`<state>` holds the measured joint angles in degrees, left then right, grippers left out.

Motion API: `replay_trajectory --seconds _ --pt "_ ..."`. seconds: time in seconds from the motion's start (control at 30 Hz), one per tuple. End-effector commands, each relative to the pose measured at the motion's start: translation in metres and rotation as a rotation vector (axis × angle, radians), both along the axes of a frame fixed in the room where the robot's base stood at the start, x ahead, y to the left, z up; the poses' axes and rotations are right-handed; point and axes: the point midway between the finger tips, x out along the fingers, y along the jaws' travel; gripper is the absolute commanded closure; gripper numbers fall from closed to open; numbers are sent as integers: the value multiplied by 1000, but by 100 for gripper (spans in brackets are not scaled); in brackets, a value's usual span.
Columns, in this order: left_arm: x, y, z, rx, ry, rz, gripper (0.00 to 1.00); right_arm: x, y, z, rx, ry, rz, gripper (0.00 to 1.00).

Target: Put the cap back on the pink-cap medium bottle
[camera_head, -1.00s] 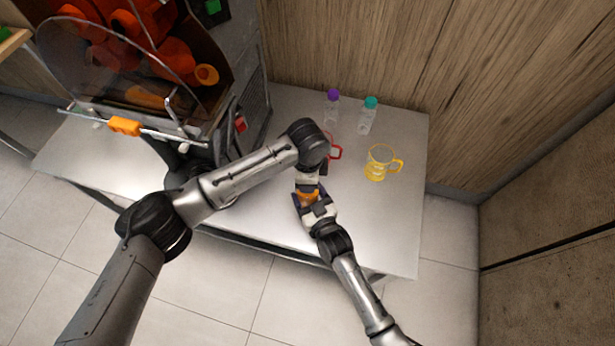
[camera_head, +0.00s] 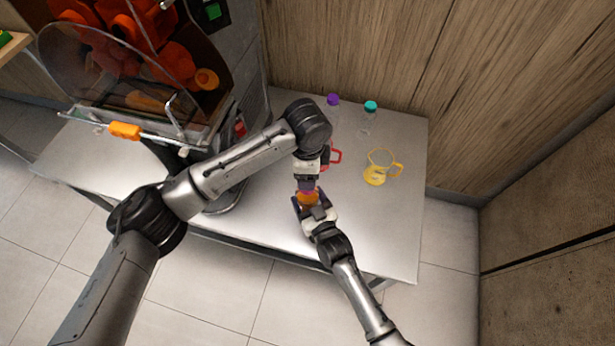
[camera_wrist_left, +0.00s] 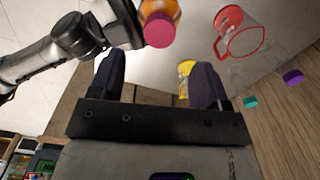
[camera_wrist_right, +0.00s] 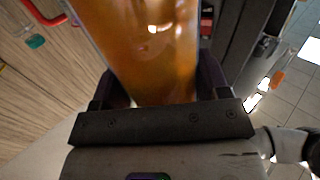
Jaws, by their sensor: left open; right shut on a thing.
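The pink-cap bottle (camera_head: 308,198) holds orange juice. My right gripper (camera_head: 313,207) is shut around its body, which fills the middle of the right wrist view (camera_wrist_right: 145,45). The pink cap (camera_wrist_left: 160,30) sits at the end of the bottle in the left wrist view; whether it is fully tightened I cannot tell. My left gripper (camera_wrist_left: 159,62) is open and empty, its fingers just short of the cap. In the head view the left gripper (camera_head: 307,182) is close to the cap end, and the wrist partly hides it.
A yellow mug (camera_head: 379,168) stands right on the metal table (camera_head: 270,222). A red-handled mug (camera_head: 334,156) is partly behind my left arm. Purple-capped (camera_head: 333,99) and teal-capped (camera_head: 370,106) bottles stand at the back. The juicer (camera_head: 150,60) is at left.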

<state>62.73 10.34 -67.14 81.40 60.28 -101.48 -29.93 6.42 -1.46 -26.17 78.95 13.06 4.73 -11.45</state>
Motion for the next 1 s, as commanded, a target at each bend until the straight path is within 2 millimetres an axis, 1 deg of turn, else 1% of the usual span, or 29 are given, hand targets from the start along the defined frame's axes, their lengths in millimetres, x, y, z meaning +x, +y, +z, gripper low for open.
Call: replay_trajectory --seconds 0.03,0.1,0.3,0.5,0.8,0.83,1.0 --pt "0 -1 10 -2 -3 -1 30 0 0 -1 0 2 0 97" --pt "0 -1 21 -2 -3 -2 30 0 0 -1 0 2 0 97" --pt "0 0 44 -1 -1 -1 30 0 0 -1 0 2 0 97" --pt "0 0 53 -1 -1 -1 30 0 0 -1 0 2 0 97" --pt "0 0 54 0 -1 -1 30 0 0 -1 0 2 0 97" --pt "0 0 54 0 -1 -1 30 0 0 -1 0 2 0 28" --pt "0 0 54 0 -1 -1 30 0 0 0 0 1 0 12"
